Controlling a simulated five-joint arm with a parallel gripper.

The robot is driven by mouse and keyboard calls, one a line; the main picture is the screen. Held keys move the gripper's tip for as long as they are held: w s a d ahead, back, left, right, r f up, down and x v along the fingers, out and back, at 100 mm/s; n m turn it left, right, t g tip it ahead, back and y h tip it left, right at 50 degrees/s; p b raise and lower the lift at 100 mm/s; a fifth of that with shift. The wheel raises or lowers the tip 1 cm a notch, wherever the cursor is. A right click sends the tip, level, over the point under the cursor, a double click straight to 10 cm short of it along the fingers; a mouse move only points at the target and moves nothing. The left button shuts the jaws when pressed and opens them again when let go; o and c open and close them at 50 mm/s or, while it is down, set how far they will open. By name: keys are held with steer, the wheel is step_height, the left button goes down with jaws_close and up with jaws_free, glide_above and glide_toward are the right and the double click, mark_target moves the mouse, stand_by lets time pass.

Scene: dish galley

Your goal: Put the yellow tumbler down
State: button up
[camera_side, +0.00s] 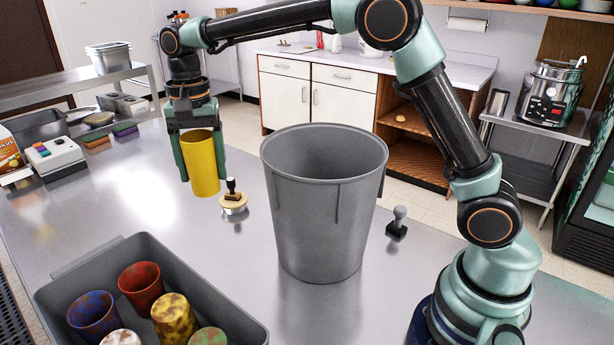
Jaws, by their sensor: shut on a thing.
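The yellow tumbler (203,165) is upright, at the far left-middle of the steel table. My gripper (200,140) reaches down over it from above, with a green finger on either side, shut on the tumbler. The tumbler's bottom is at or just above the table (140,230); I cannot tell whether it touches. A small brass-coloured round piece with a dark knob (233,200) stands close to the tumbler's right.
A large grey bin (322,215) stands mid-table between the tumbler and my base. A grey tub (205,292) at front left holds several coloured tumblers. A dark stamp (398,224) is right of the bin. Sponges (96,140) and a label machine (53,158) are at left.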

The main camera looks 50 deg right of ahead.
step_height(320, 180, down, 20)
steer(key=shift+w+f, duration=0.1)
steer(key=shift+w, duration=0.05)
stand_by(0.4)
steer(key=o, duration=1.4)
steer(key=shift+c, duration=0.2)
step_height(320, 180, up, 12)
